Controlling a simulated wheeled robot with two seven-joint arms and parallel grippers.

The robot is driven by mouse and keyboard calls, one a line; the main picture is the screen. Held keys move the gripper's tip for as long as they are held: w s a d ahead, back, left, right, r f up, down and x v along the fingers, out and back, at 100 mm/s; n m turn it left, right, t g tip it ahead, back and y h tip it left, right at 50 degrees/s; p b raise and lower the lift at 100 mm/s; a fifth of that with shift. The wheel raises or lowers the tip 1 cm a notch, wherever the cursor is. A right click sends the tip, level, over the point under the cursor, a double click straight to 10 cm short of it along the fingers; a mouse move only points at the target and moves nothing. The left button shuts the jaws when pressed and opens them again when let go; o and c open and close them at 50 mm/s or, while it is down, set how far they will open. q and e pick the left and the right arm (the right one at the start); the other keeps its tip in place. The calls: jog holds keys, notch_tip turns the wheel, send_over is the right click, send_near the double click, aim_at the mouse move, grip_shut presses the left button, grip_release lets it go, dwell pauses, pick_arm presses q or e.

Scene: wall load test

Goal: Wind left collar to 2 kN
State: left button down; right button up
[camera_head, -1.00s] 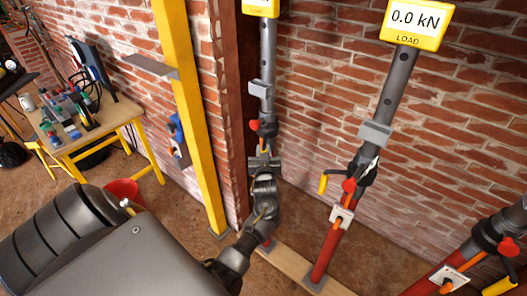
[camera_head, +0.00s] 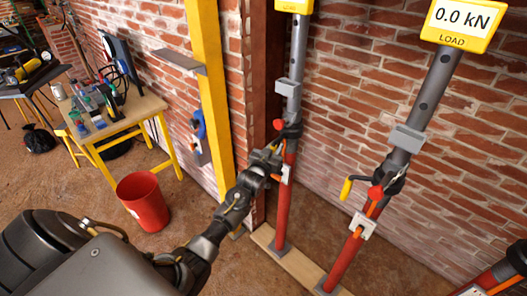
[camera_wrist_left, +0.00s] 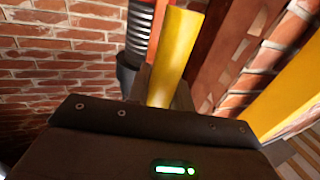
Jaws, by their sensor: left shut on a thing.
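The left prop has a grey upper tube (camera_head: 297,60) and a red lower tube (camera_head: 284,215), and stands upright on a wooden plank. Its dark collar (camera_head: 291,130) sits where the tubes meet, with a red knob beside it. My left gripper (camera_head: 272,158) is at the left side of this collar. In the left wrist view it is shut on a yellow handle (camera_wrist_left: 174,55), close beside a dark threaded tube (camera_wrist_left: 140,35). The left prop's yellow load display (camera_head: 295,5) is cut off by the frame's top, so its reading is hidden.
A middle prop (camera_head: 440,85) stands to the right, its display (camera_head: 462,17) reading 0.0 kN and its yellow crank handle (camera_head: 346,188) sticking out left. A yellow post (camera_head: 208,90) stands left of the left prop. A red bucket (camera_head: 143,202) and workbench (camera_head: 120,120) are further left.

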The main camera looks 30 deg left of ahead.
pick_arm(q)
jog(key=shift+w+a+r, duration=0.1)
jog(key=shift+w+a, duration=0.05)
jog(key=shift+a, duration=0.35)
jog(key=shift+w+a, duration=0.15)
jog(key=shift+a, duration=0.3)
pick_arm(e)
jog(key=shift+s+a+f, duration=0.1)
jog(key=shift+s+a, duration=0.1)
jog(key=shift+s, duration=0.35)
jog(key=shift+w+d, duration=0.1)
jog(key=shift+w, duration=0.05)
pick_arm(q)
jog(key=c, duration=1.2)
grip_release()
jog(key=shift+c, duration=0.2)
pick_arm(e)
jog(key=shift+d, duration=0.1)
pick_arm(q)
jog(key=shift+d, duration=0.1)
